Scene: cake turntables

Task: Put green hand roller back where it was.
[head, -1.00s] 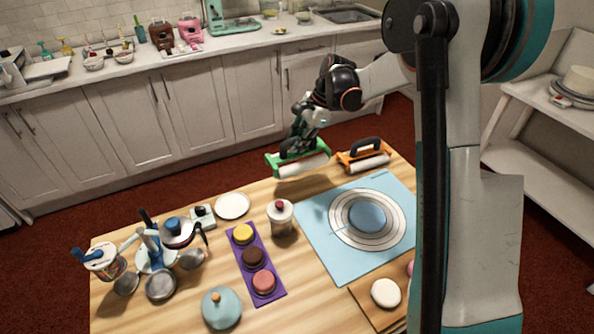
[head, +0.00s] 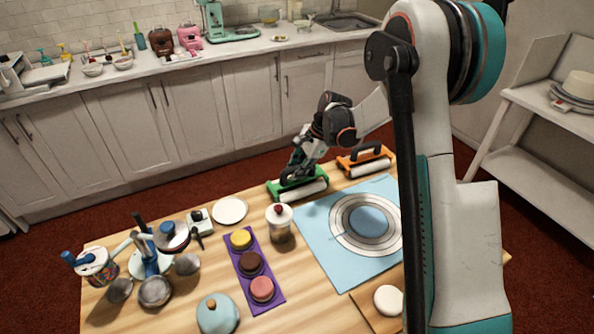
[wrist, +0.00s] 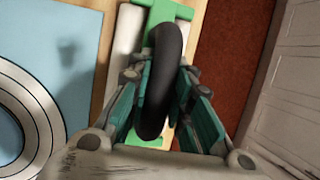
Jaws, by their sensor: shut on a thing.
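The green hand roller (head: 276,191) has a green frame, a white cylinder and a black handle. In the head view it is at the back edge of the wooden table, left of the orange hand roller (head: 371,161). It looks at or very near the table top; I cannot tell whether it touches. My gripper (head: 291,176) is above it, shut on its handle. In the wrist view the black handle (wrist: 163,75) lies between the fingers of my gripper (wrist: 160,105). The fingers hide part of the green frame.
A blue mat (head: 312,235) with a turntable (head: 340,238) lies to the right. A purple tray (head: 272,300) holds cakes. The table's back edge is close behind the roller.

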